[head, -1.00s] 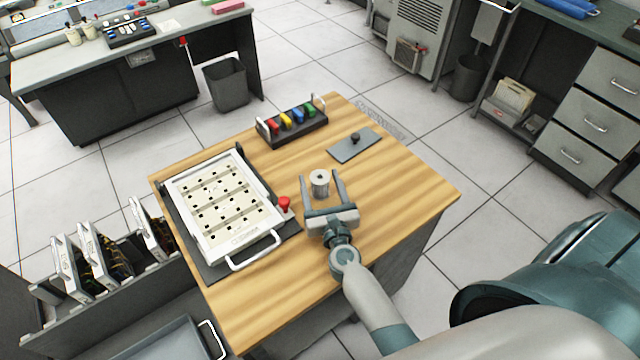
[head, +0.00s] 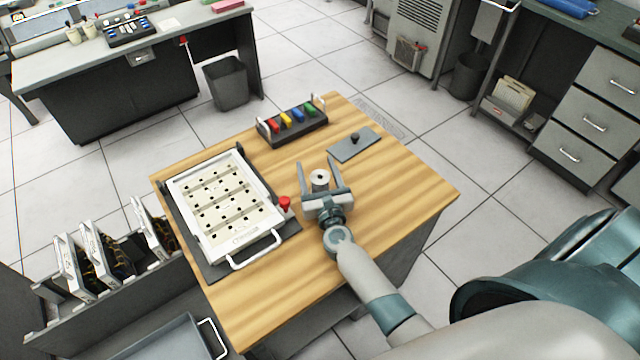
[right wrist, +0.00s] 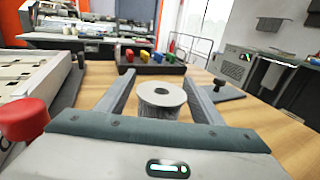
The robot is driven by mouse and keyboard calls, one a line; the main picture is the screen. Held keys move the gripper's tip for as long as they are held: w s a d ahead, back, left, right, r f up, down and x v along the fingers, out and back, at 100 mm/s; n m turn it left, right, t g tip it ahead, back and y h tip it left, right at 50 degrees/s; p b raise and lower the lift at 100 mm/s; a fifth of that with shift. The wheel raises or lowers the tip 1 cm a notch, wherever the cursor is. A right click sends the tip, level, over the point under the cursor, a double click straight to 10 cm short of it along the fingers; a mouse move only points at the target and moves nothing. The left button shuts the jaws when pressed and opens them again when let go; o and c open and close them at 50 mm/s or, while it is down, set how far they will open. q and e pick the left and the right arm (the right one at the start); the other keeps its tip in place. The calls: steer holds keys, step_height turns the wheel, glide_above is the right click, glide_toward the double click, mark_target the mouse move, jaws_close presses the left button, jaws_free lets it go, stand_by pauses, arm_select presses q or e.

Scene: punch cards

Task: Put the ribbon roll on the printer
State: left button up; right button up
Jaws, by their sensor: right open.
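The ribbon roll (head: 320,178) is a short pale grey cylinder with a hole in its top. It stands upright on the wooden table (head: 400,190). My right gripper (head: 316,160) is open, with one finger on each side of the roll. In the right wrist view the roll (right wrist: 162,98) stands between the fingers, with a gap visible on both sides. I cannot tell for sure which thing is the printer. A flat grey plate with a black knob (head: 355,144) lies on the table behind the roll. My left gripper is not in view.
A white card panel (head: 222,203) with a red knob (head: 284,203) and a front handle fills the table's left side. A dark rack of coloured pieces (head: 291,123) stands at the back edge. The table's right side and front are clear.

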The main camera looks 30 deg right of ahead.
steer(key=c, duration=1.2)
steer(key=shift+r+p, duration=0.4)
steer(key=shift+r, duration=0.4)
step_height(320, 180, up, 3)
steer(key=shift+f+p, duration=0.15)
steer(key=shift+p, duration=0.65)
steer(key=s+d+r+p, duration=0.4)
steer(key=s+d+r, duration=0.2)
steer(key=d, duration=0.3)
steer(key=shift+s+r+p, duration=0.35)
steer(key=shift+s+p, duration=0.05)
steer(key=shift+s, duration=0.3)
